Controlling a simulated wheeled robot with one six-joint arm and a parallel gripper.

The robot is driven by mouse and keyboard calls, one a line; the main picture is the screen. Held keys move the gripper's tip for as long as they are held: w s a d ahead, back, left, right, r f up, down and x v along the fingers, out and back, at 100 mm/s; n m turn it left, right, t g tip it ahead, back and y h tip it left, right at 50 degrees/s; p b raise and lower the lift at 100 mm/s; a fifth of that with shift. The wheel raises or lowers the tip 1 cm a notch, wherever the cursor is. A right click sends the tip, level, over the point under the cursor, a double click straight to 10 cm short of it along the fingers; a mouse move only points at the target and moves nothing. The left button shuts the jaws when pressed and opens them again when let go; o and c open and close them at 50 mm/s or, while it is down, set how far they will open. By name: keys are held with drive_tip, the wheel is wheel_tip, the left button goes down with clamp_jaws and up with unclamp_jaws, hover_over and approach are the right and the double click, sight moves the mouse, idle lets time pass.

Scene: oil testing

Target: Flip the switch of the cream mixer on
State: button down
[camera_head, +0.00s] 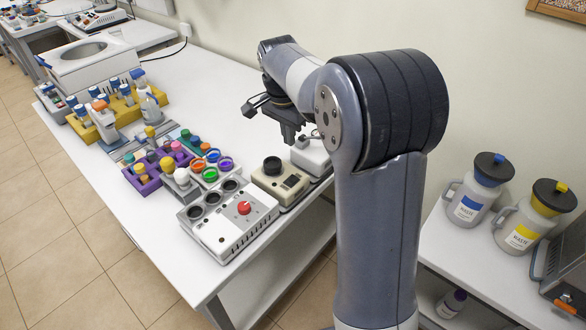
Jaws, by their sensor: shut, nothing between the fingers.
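The cream mixer (268,184) is a small beige box at the right front part of the white table, with a round black cup on top and a dark panel on its upper face. Its switch is too small to make out. My gripper (289,138) is dark, points downward and is shut and empty. It is above the table, behind the mixer and apart from it in the picture. My arm hides part of the area to the right of the mixer.
A grey device with a red knob (244,208) stands left of the mixer. A white device (312,155) is close behind it, partly covered by my arm. Coloured vials in a purple rack (146,187) are further left. The table (205,75) is clear toward the back.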

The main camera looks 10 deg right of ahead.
sight(294, 177)
drive_tip(key=f, duration=0.4)
drive_tip(key=d+f+p, duration=0.1)
drive_tip(key=f, duration=0.7)
drive_tip(key=shift+w+d+f+p, duration=0.15)
drive_tip(key=shift+w+f+p, duration=0.15)
drive_tip(key=shift+w, duration=0.1)
drive_tip(key=shift+f, duration=0.15)
drive_tip(key=shift+w+d+f+b, duration=0.1)
drive_tip(key=shift+f+b, duration=0.3)
drive_tip(key=shift+b, duration=0.05)
drive_tip(key=shift+r, duration=0.2)
drive_tip(key=shift+s, duration=0.2)
drive_tip(key=shift+s+a+r, duration=0.1)
drive_tip(key=shift+s+a, duration=0.25)
drive_tip(key=shift+a, duration=0.35)
